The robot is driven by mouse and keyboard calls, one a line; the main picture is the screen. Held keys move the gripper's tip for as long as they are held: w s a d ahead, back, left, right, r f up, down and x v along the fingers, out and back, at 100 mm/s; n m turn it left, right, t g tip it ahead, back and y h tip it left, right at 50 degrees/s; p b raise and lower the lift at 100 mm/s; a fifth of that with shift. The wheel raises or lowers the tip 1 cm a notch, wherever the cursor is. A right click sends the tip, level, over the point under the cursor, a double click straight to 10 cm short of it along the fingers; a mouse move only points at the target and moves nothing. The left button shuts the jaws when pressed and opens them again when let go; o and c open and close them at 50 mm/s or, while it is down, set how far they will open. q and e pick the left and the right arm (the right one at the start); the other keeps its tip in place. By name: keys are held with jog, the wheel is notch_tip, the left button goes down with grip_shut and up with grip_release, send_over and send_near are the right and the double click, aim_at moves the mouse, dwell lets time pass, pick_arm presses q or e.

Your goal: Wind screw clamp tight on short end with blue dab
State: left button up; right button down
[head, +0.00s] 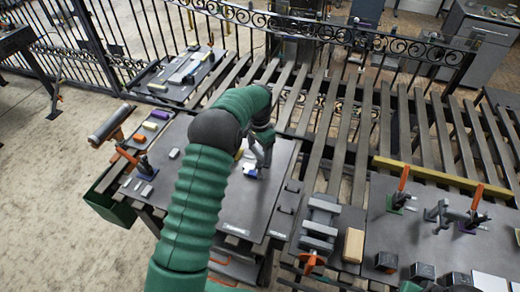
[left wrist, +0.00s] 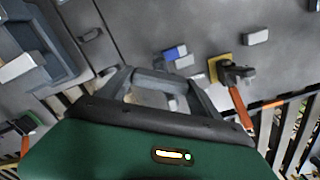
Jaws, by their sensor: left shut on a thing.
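My left gripper (head: 262,150) reaches down over the dark work table (head: 215,190). In the left wrist view its two fingers (left wrist: 160,88) close on a grey piece, mostly hidden, that I cannot identify. A small piece with a blue dab (head: 250,171) lies just below the gripper; it also shows in the left wrist view (left wrist: 175,52). A screw clamp with an orange handle (left wrist: 240,112) and a yellow patch stands right of it there, apart from it. Other orange-handled clamps (head: 403,178) (head: 476,197) stand on the right-hand table. My right gripper is not in view.
A grey vise (head: 318,225) and a wooden block (head: 353,245) stand right of the work table. A long slatted gate frame (head: 340,130) lies behind. Small yellow and purple blocks (head: 150,126) lie at the table's left. A second dark table (head: 430,240) is at right.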

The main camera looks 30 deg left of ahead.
pick_arm(q)
jog(key=m, duration=0.3)
jog(key=m+p, duration=0.1)
jog(key=m, duration=0.2)
jog(key=shift+a+r, duration=0.1)
jog(key=shift+r, duration=0.1)
jog(key=m+p, duration=0.1)
jog(key=m, duration=0.5)
jog(key=shift+w+a+r+m+p, duration=0.1)
jog(key=shift+m+p, duration=0.25)
jog(key=shift+m, duration=0.05)
jog(key=m+p, duration=0.1)
jog(key=m, duration=0.5)
jog(key=m+p, duration=0.1)
jog(key=m, duration=0.5)
jog(key=o, duration=1.4)
jog(key=shift+f, duration=0.25)
